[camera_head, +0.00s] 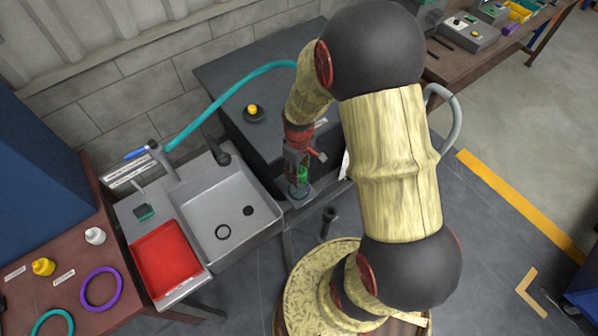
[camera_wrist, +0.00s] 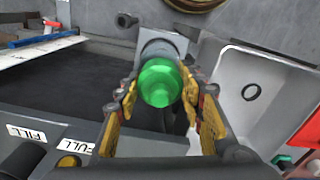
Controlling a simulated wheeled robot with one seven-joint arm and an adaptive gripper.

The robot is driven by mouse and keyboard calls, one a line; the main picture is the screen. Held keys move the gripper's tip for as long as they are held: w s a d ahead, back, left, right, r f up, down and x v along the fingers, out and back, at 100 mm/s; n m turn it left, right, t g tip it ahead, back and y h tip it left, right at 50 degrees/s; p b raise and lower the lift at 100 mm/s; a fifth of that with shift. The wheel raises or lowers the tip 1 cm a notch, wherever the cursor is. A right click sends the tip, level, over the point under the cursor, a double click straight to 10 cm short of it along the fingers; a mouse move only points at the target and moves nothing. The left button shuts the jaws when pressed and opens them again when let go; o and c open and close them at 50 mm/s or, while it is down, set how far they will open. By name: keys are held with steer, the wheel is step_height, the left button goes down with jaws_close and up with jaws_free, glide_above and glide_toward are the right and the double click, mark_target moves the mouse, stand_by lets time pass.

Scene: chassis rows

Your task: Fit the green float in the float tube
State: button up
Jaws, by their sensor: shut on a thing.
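The green float (camera_wrist: 160,83) is between the yellow pads of my gripper (camera_wrist: 161,98), which is shut on it. In the head view the float (camera_head: 303,174) shows as a small green patch, partly hidden by my gripper (camera_head: 299,170). The float tube (camera_wrist: 163,45) looks like a grey round fitting on a pale square base, straight behind the float in the wrist view. In the head view its base (camera_head: 301,193) is just below the gripper, at the corner beside the sink. I cannot tell whether the float's far end is inside the tube.
A grey sink (camera_head: 243,205) with a red tray (camera_head: 166,260) stands to the left. A dark cabinet top (camera_head: 235,75) with a yellow knob (camera_head: 252,109) and a teal hose (camera_head: 222,100) lies behind. FILL and FULL labels (camera_wrist: 75,146) show in the wrist view.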

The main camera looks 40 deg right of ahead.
steer(key=shift+s+f, duration=0.2)
steer(key=shift+f, duration=0.15)
steer(key=o, duration=1.2)
steer(key=shift+w+f, duration=0.1)
steer(key=shift+w+r, duration=0.1)
steer(key=shift+r, duration=0.25)
step_height(320, 180, up, 12)
steer(key=shift+f, duration=0.25)
